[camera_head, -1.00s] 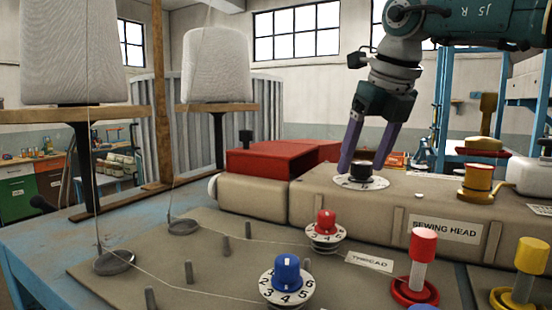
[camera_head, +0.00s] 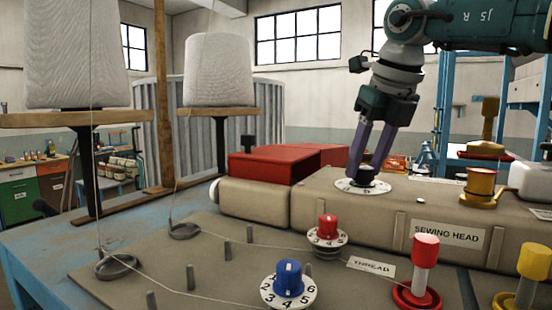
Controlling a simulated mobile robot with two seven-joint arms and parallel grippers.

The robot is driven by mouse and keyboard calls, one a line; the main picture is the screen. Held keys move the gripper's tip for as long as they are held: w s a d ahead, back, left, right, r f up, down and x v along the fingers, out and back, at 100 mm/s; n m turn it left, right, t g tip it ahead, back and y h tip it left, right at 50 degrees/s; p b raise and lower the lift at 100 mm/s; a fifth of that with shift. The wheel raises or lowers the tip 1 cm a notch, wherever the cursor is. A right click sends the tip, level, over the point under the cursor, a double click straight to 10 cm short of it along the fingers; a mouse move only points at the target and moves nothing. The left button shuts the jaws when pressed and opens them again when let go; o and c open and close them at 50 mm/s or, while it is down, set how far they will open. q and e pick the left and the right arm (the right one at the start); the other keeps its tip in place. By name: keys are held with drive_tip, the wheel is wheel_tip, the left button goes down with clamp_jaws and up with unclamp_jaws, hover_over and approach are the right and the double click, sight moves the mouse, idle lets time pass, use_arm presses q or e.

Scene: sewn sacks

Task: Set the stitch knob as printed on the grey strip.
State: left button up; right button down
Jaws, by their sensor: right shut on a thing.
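A black knob (camera_head: 367,177) sits on a round white dial (camera_head: 345,186) on top of the beige sewing head (camera_head: 330,215); I take it as the stitch knob. My right gripper (camera_head: 366,164) comes down from above with its purple fingers shut on this knob. The fingers hide part of the knob, and the dial's marks are too small to read. I cannot make out the grey strip with the printed setting. My left gripper is not in view.
A red knob (camera_head: 327,227) and a blue knob (camera_head: 289,280) on numbered dials stand on the front plate, near a THREAD label (camera_head: 371,266). Red and yellow posts (camera_head: 424,255) stand at the right. Threads run from white spools (camera_head: 218,75) past several pegs.

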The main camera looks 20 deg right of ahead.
drive_tip(key=n+y+p, duration=0.1)
drive_tip(key=n, duration=0.2)
drive_tip(key=shift+d+r, duration=0.1)
drive_tip(key=shift+n+y+p, duration=0.6)
drive_tip(key=shift+n+p, duration=0.15)
drive_tip(key=shift+n, duration=0.45)
drive_tip(key=shift+w+n+g, duration=0.1)
drive_tip(key=shift+n+g, duration=0.2)
drive_tip(key=shift+c, duration=2.1)
unclamp_jaws()
